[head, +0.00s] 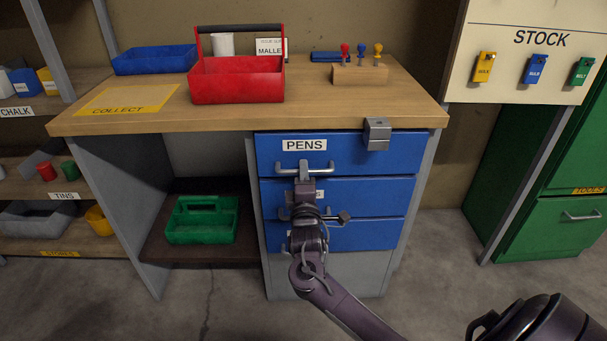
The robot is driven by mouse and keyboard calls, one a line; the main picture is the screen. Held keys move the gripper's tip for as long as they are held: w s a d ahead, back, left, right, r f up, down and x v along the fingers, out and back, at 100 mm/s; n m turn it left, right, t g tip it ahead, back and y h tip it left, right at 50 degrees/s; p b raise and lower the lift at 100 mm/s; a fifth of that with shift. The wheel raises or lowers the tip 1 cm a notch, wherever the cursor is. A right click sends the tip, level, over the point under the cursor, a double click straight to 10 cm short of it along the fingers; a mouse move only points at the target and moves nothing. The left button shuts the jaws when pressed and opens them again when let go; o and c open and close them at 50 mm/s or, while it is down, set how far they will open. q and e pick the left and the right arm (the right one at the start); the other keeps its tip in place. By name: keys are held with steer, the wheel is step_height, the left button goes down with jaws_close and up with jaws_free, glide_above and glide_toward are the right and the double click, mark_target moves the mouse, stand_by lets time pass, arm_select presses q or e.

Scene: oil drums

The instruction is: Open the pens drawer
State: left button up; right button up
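The pens drawer (348,154) is the top blue drawer of the workbench, with a white PENS label and a grey bar handle (318,168). Its front looks flush with the bench, so it appears closed. A grey metal latch-like block (377,134) sits over the bench edge at the drawer's upper right. My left gripper is not in view.
Two more blue drawers (375,197) lie below, partly hidden by my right arm. On the bench top (300,117) are a red caddy (238,82), a blue tray (155,60) and a stamp rack (360,75). A green cabinet (550,225) stands right; floor between is clear.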

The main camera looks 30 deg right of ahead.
steer(key=shift+w+d+r, duration=0.1)
steer(key=shift+w+d, duration=0.25)
steer(key=shift+w, duration=0.15)
jaws_close()
